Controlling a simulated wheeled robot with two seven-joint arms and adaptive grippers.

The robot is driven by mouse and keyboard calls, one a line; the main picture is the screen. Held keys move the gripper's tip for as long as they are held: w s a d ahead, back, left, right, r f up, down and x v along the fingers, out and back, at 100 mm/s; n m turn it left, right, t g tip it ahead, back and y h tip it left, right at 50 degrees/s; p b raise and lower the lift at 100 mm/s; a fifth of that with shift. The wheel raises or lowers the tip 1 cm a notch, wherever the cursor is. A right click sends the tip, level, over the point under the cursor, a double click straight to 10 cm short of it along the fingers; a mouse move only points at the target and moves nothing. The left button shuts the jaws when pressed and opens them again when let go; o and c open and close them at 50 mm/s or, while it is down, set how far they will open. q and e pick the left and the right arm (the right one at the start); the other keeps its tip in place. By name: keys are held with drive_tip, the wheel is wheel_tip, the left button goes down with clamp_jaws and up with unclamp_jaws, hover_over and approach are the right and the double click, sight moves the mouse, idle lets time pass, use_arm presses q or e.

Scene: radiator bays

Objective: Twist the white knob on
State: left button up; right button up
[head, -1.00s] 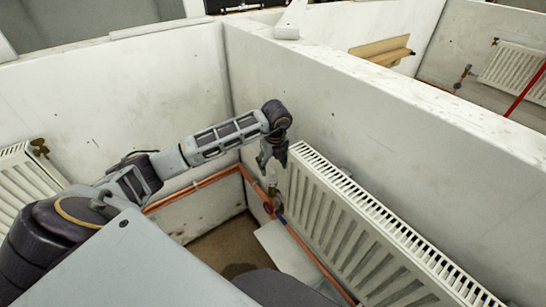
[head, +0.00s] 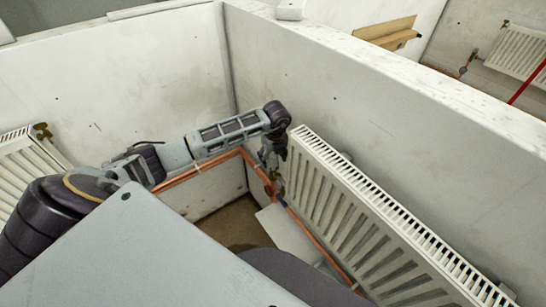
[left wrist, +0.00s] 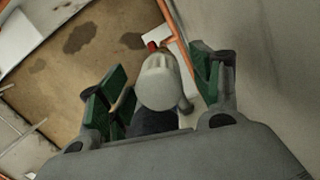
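The white knob (left wrist: 163,82) is in the middle of the left wrist view, with a dark part below it. My left gripper (left wrist: 160,68) is open, its green-padded fingers on either side of the knob. A gap shows on the right, and I cannot tell whether the left finger touches it. In the head view my left gripper (head: 271,152) points down at the left end of the white radiator (head: 385,225), above the pipe fittings there. The knob is not clear in that view. My right gripper is not in view.
A wall (head: 370,130) stands close behind the radiator, and another wall (head: 110,90) meets it at the corner. Copper pipes (head: 205,170) run low along both walls. Another radiator (head: 22,170) stands at the far left. A pale board (head: 290,235) lies below the pipes.

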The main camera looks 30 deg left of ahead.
use_arm(q)
drive_tip(key=c, duration=1.1)
drive_tip(key=shift+s+f, duration=0.2)
drive_tip(key=shift+f, duration=0.1)
drive_tip(key=shift+b, duration=0.3)
drive_tip(key=shift+f+m+b, duration=0.1)
drive_tip(key=shift+m+b, duration=0.45)
drive_tip(key=shift+m, duration=0.65)
drive_tip(key=shift+m+b, duration=0.8)
drive_tip(key=shift+m, duration=1)
drive_tip(key=shift+m+h+b, duration=0.6)
drive_tip(key=shift+m+b, duration=0.75)
drive_tip(key=shift+m, duration=1.65)
